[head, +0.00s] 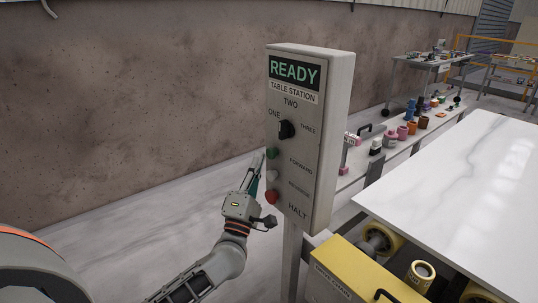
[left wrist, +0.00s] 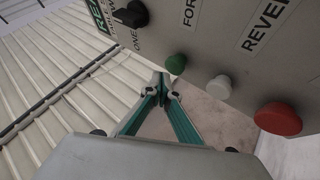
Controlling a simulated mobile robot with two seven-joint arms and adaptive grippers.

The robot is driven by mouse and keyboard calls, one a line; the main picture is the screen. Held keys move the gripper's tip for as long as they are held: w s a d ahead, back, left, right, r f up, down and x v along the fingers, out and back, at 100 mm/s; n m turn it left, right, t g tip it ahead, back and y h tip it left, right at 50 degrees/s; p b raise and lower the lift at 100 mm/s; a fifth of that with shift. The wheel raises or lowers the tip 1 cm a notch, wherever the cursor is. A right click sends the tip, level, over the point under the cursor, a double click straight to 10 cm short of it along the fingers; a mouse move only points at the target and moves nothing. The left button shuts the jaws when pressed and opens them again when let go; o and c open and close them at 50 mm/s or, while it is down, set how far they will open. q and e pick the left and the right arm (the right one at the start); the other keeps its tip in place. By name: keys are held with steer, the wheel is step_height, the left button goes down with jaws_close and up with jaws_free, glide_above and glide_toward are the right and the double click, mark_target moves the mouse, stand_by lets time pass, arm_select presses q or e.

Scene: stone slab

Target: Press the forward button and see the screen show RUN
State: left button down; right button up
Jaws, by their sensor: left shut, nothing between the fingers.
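The grey control box (head: 330,140) stands on a post, and its screen (head: 294,71) reads READY in green. Below are a black selector knob (head: 286,129), the green button (head: 272,153) beside the word FORWARD, a white button (head: 272,175) and a red button (head: 271,196) beside HALT. In the left wrist view the green button (left wrist: 176,64) is just past my left fingertips, with white (left wrist: 219,87) and red (left wrist: 278,119) to its right. My left gripper (head: 257,162) is shut and empty, close to the green button. I cannot tell whether it touches. My right gripper is out of view.
A white marble-look slab (head: 465,185) lies on the right, above yellow rollers and a yellow housing (head: 355,275). A low shelf with colourful small items (head: 403,132) runs behind the box. A bare wall (head: 150,90) stands behind on the left.

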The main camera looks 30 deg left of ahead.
arm_select(q)
steer(key=shift+w, duration=0.1)
stand_by(0.6)
steer(key=shift+w+d, duration=0.15)
steer(key=shift+w, duration=0.15)
steer(key=shift+w+d, duration=0.25)
steer(key=shift+w, duration=0.25)
stand_by(0.8)
stand_by(0.4)
steer(key=shift+s+a+p, duration=0.35)
steer(key=shift+s+p, duration=0.1)
steer(key=shift+s, duration=0.45)
